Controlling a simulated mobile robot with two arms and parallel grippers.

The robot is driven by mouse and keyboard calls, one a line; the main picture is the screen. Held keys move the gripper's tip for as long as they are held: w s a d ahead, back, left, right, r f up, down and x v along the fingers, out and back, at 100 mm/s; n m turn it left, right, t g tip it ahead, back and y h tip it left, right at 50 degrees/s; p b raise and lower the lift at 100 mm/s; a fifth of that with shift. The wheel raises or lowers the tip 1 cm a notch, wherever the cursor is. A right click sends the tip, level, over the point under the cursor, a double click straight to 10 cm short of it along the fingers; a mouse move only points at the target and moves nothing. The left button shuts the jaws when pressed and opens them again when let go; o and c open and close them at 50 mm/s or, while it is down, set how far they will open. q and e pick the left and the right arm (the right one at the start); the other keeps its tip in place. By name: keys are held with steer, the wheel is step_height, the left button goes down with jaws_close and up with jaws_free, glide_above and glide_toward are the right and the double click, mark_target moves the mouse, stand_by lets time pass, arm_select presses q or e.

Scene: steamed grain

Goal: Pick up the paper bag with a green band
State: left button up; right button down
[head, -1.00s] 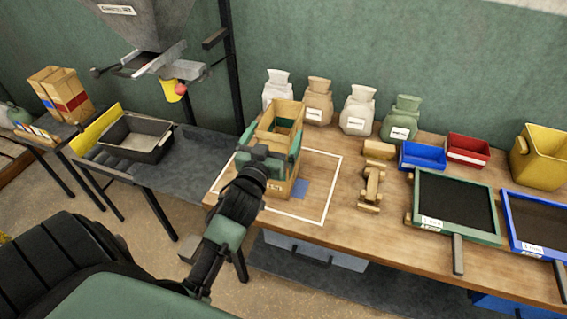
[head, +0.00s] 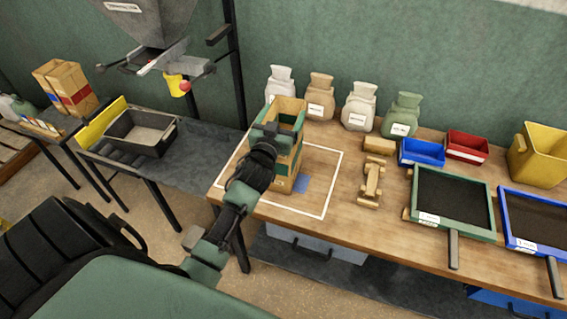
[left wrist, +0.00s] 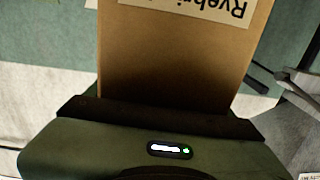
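The paper bag with a green band (head: 285,184) stands upright on the wooden bench, inside a white outlined square. It is tall, brown and open at the top. My left gripper (head: 281,124) is at the upper part of the bag, with green fingers beside it. I cannot tell whether they press on it. In the left wrist view, the bag's brown face (left wrist: 180,60) with a printed label is close in front of the gripper body (left wrist: 160,140); the fingertips are hidden there. My right gripper is not in view.
Several cloth sacks (head: 359,108) stand behind the bag. Other paper bags (head: 68,88) stand far left. A hopper (head: 150,35) hangs at upper left.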

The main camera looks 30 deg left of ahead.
arm_select(q)
steer(key=c, duration=1)
steer(key=shift+r, duration=0.3)
steer(key=c, duration=0.4)
steer(key=shift+w+f, duration=0.1)
steer(key=shift+w, duration=0.05)
